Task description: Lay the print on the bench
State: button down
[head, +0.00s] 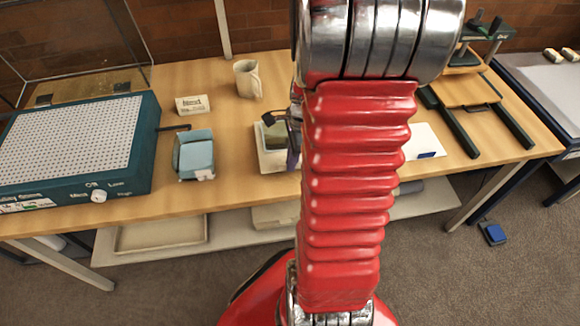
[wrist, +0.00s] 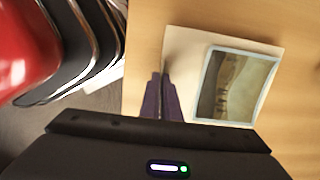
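The print (wrist: 235,85), a brownish picture with a pale border, lies on a larger cream sheet or mount (wrist: 190,50) on the wooden bench (wrist: 145,45). In the head view the print (head: 276,134) and the cream mount (head: 270,160) are partly hidden behind my red arm. My gripper (wrist: 160,76) has purple fingers close together at the mount's left edge, left of the print and apart from it. A thin greyish edge runs up from the fingertips. I cannot tell whether the fingers grip it. In the head view a little of the gripper (head: 293,157) shows beside the mount.
A white sheet (head: 420,140) lies right of my arm. Bare wood lies around the block.

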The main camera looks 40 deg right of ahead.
jog(key=shift+f, duration=1.2)
jog(key=shift+f, duration=0.1)
jog(key=c, duration=2)
grip_release()
jog(key=r, duration=0.4)
jog(key=d+r, duration=0.1)
jog(key=r, duration=0.3)
jog(key=s+r, duration=0.1)
jog(key=r, duration=0.3)
jog(key=shift+d, duration=0.25)
